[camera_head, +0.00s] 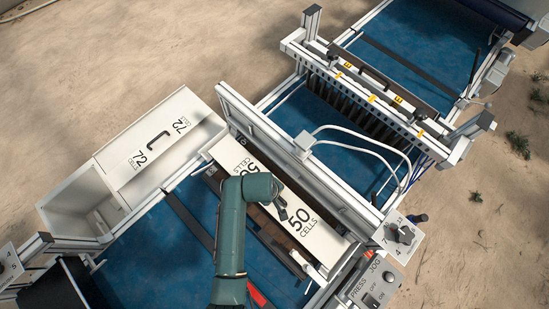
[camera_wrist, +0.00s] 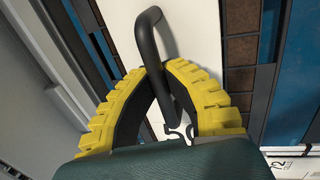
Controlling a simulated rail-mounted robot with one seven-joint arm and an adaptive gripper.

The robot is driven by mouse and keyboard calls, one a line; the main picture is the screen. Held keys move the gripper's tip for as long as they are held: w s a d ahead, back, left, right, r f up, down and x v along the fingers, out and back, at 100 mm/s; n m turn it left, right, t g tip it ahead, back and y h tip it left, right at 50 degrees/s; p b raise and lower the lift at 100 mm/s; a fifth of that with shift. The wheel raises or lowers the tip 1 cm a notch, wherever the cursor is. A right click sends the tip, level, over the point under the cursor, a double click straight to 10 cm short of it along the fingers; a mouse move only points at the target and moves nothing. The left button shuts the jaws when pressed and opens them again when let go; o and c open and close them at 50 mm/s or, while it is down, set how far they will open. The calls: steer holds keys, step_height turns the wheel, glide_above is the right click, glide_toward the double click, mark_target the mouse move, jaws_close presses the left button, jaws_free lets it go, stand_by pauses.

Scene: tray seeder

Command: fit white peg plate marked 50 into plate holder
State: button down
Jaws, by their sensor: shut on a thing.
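The white plate marked "50 CELLS" (camera_head: 305,219) lies lengthwise along the machine frame in the head view, right beside the tall grey crossbeam. My arm covers its middle part. Its white top also shows in the wrist view (camera_wrist: 197,42), with a black bar handle (camera_wrist: 149,48) standing on it. My gripper (camera_wrist: 158,72) has yellow ribbed fingers that are closed around this handle. In the head view my gripper (camera_head: 282,205) is over the plate's middle. The plate holder is not clearly distinguishable; whether the plate is seated in it cannot be told.
Blue belts (camera_head: 165,250) run under the frame. A control box with a knob (camera_head: 403,235) stands at the right.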

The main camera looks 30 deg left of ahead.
steer(key=shift+w, duration=0.1)
steer(key=c, duration=1.1)
jaws_free()
steer(key=shift+f, duration=0.1)
steer(key=shift+f, duration=0.1)
steer(key=v, duration=1.2)
